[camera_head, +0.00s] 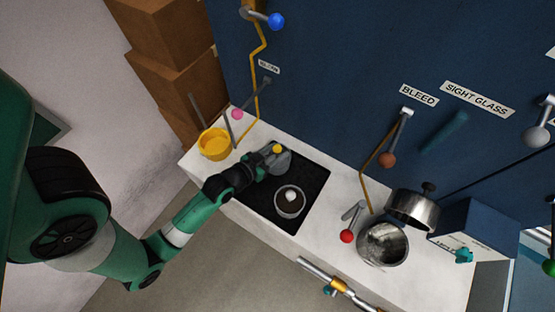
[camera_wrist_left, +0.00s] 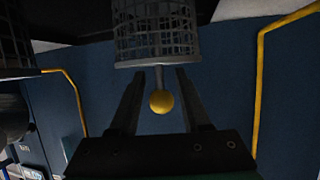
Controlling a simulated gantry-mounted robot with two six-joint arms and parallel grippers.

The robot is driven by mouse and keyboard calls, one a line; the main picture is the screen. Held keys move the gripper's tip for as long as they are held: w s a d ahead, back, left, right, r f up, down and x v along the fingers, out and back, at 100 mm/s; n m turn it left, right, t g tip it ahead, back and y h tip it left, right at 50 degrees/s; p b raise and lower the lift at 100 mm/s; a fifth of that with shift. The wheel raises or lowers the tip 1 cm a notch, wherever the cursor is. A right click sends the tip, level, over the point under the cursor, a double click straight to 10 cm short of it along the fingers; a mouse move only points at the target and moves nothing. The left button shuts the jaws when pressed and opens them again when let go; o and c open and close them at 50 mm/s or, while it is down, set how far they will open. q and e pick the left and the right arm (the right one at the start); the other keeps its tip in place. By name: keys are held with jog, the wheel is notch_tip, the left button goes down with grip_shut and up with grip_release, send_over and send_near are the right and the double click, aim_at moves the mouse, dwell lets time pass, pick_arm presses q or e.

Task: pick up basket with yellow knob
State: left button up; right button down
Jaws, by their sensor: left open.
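The grey mesh basket (camera_wrist_left: 155,30) with a yellow knob (camera_wrist_left: 161,102) shows in the left wrist view, joined to the knob by a thin stem. In the head view the yellow knob (camera_head: 277,149) sits at the far side of the black mat, with the grey basket (camera_head: 284,162) partly hidden by my left gripper (camera_head: 264,161). My left gripper (camera_wrist_left: 158,74) is open, its two fingers on either side of the stem and knob, with gaps visible on both sides. My right gripper is not in view.
A round container with a white knob (camera_head: 291,196) stands on the black mat (camera_head: 260,204). A yellow bucket (camera_head: 214,144) is at the counter's left end. A steel pot (camera_head: 383,245) and a red-knobbed lever (camera_head: 347,236) stand to the right. A blue wall (camera_head: 320,90) rises behind.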

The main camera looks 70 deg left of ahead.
pick_arm(q)
jog(key=shift+w+a+f, duration=0.1)
jog(key=shift+w, duration=0.15)
jog(key=shift+s, duration=0.1)
grip_shut()
dwell(1.2)
